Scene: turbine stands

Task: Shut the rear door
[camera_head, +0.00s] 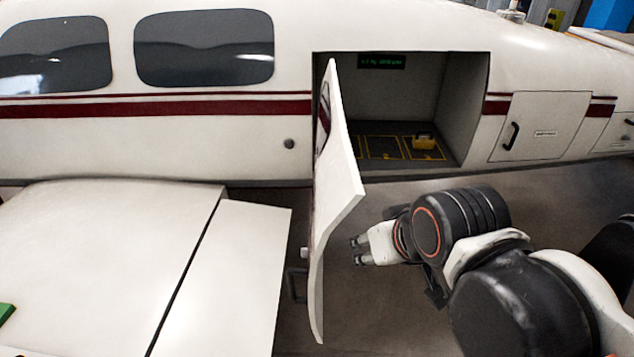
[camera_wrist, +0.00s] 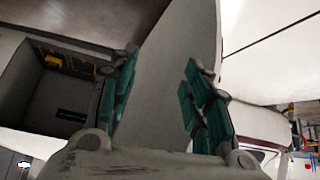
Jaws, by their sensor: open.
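The rear door (camera_head: 335,200) is a white curved panel on the aircraft's side. It stands swung out, at the left edge of a rectangular opening (camera_head: 465,110). A dark handle (camera_head: 296,284) shows at its lower left edge. My gripper (camera_head: 357,250) is open, right of the door, on its inner side, with its fingers pointing at it. In the wrist view the door (camera_wrist: 175,70) shows between the teal finger pads of my gripper (camera_wrist: 158,95). Whether they touch it I cannot tell. The opening also shows at the wrist view's left (camera_wrist: 40,105).
A yellow item (camera_head: 424,142) sits on the compartment floor inside the opening. A shut hatch (camera_head: 545,125) with a dark handle is right of it. The white wing (camera_head: 110,270) spreads left of the door. Grey floor lies below the opening.

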